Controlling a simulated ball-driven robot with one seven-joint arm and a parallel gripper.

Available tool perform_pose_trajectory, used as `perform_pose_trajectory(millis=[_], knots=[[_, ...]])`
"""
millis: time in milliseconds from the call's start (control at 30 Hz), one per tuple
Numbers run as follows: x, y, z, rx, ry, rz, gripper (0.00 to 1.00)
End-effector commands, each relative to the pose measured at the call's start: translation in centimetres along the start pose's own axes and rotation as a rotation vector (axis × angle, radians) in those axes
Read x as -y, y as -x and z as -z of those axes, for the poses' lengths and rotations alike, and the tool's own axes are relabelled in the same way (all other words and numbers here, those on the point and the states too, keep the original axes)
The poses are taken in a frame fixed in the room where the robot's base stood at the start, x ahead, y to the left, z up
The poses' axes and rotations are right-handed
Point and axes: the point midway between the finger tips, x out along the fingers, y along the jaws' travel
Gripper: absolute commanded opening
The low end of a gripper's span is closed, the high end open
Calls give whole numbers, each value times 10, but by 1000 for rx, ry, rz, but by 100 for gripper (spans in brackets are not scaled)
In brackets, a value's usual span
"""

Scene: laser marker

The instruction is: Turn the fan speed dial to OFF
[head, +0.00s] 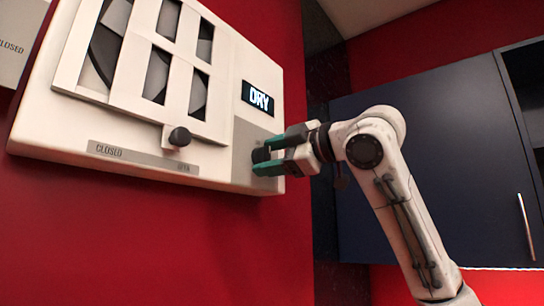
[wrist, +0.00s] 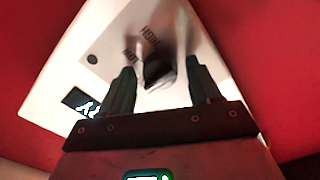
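The fan speed dial (head: 259,155) is a dark round knob on a grey panel at the lower right of a white wall unit (head: 215,155). In the wrist view the dial (wrist: 157,72) shows dark between my fingers, with the blurred words HIGH and LOW beside it; its exact pointer setting is unclear. My gripper (head: 262,157) has green fingers, one above and one below the dial. In the wrist view the gripper (wrist: 159,66) is open, with gaps visible on both sides of the dial. No OFF label can be read.
A dark blue cabinet (head: 450,150) hangs at the right. The red wall below the unit is clear.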

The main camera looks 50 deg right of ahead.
Motion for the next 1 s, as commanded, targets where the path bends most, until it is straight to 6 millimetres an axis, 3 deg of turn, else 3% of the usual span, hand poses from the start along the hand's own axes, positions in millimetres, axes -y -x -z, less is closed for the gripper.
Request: perform_pose_trajectory(millis=[367,467,800,1000], knots=[[0,4,-1,1,0,-1,68],[1,15,-1,-1,0,-2,68],[2,78,-2,0,0,-2,68],[1,102,-1,-1,0,-1,68]])
